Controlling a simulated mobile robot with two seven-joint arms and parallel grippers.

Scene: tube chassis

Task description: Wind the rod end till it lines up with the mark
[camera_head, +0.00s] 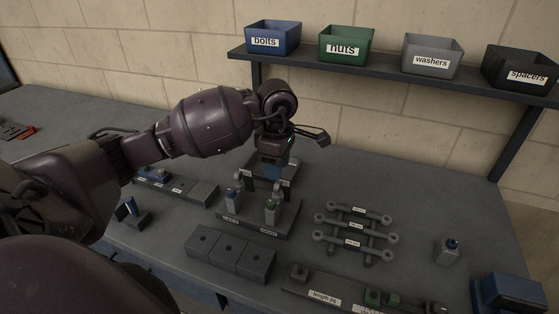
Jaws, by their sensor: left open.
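Several rods with ring ends lie side by side on a rack (355,240) right of centre, each with a small white label too small to read. A long low fixture (322,297) at the front edge carries green blocks (380,297) and a label that seems to read "length jig". I cannot make out a mark on it. My left gripper (290,145) is open over the middle of the bench, behind the rack. One finger reaches right; the other is hard to make out. My right gripper is out of view.
A shelf (390,76) at the back holds bins labelled bolts (272,38), nuts (345,45), washers (432,55) and spacers (520,68). A two-post holder (257,222), dark blocks (230,252), a small bottle (447,252) and a blue object (512,292) stand on the bench.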

